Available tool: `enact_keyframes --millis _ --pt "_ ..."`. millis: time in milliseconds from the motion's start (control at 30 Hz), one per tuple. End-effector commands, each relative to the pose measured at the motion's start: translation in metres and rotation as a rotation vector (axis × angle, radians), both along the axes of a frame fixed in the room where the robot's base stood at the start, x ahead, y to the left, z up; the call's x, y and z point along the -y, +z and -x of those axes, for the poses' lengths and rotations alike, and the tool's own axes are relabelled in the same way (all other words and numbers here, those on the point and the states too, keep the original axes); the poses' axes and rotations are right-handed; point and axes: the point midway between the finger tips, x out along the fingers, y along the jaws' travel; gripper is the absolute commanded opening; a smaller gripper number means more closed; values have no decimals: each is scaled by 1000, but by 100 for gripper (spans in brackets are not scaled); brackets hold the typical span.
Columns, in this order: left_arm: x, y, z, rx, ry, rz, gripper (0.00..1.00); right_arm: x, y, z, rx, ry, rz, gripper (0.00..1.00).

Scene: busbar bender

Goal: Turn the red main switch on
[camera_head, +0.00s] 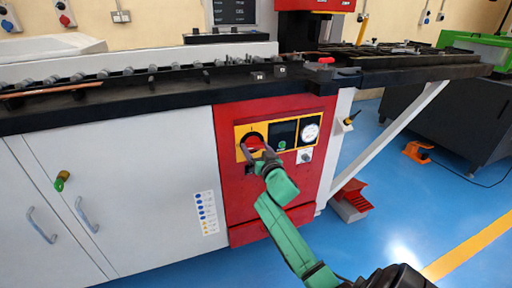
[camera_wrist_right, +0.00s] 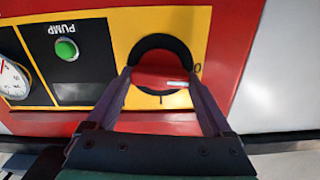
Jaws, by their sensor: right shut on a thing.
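The red main switch (camera_head: 255,141) is a red knob in a black ring on a yellow plate, on the red front panel of the machine. In the right wrist view, where the panel appears upside down, the red knob (camera_wrist_right: 158,66) sits between my fingers. A "0" is printed to its right and an "I" below it. A short white mark on the knob lies roughly level, on the "0" side. My right gripper (camera_head: 259,156) is shut on the knob, one finger on each side, and partly covers it in the head view. My left gripper is out of view.
Right of the switch are a green pump button (camera_head: 282,145) on a black plate and a round gauge (camera_head: 310,133). White cabinet doors (camera_head: 115,190) lie left of the panel. A red pedal (camera_head: 350,197) stands on the blue floor at the right.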

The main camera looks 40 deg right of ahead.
Motion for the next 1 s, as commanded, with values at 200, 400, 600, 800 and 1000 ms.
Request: enact_keyframes --millis 200,400,600,800,1000 --pt "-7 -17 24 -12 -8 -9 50 0 4 0 52 0 -160 29" --pt "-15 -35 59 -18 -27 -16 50 0 5 0 115 -1 -338 29" --pt "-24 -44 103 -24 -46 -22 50 0 4 0 176 -1 -517 29" --pt "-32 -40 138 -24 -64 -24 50 1 4 1 239 -2 -694 29" --pt "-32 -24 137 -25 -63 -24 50 1 2 1 301 -1 -874 29"
